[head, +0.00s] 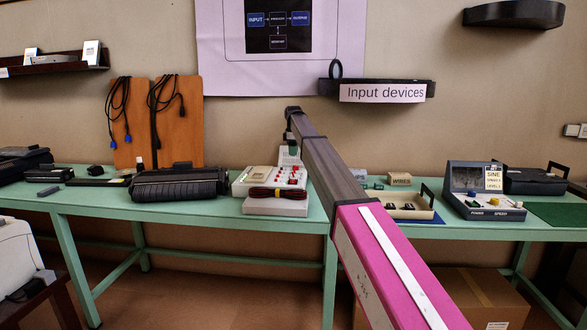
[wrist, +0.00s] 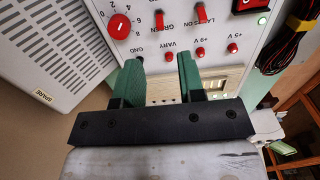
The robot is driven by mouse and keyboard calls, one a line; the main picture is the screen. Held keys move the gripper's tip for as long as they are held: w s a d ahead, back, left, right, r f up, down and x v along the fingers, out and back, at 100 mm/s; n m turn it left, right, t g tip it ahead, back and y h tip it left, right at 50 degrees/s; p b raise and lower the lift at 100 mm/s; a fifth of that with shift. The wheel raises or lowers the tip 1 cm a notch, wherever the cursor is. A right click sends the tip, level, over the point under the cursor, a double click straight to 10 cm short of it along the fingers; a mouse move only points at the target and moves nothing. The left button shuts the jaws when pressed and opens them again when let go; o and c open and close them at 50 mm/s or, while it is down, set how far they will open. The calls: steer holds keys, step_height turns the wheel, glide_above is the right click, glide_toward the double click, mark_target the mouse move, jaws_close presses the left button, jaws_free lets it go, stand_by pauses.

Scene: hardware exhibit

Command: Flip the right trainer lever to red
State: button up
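The trainer is a white box (head: 262,182) on the green bench in the head view, partly behind my arm. In the wrist view, its panel (wrist: 215,72) fills the upper middle. Two red levers show near the top edge there: a left lever (wrist: 168,18) above the word GREEN and a right lever (wrist: 201,13) by the words LAMPS ON. My gripper (wrist: 160,72) has two green fingers spread apart with nothing between them. It is over the panel's lower part, below the levers in the picture. The levers' upper surroundings are cut off by the frame.
A red knob (wrist: 119,26) and several red sockets (wrist: 200,53) are close to the fingers. A grey vented box (wrist: 60,50) is at left. A red-black cable bundle (head: 277,193) lies at the trainer's front. A black case (head: 178,184) stands left of it.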

step_height(320, 180, down, 8)
steer(key=shift+f, duration=0.15)
jaws_close()
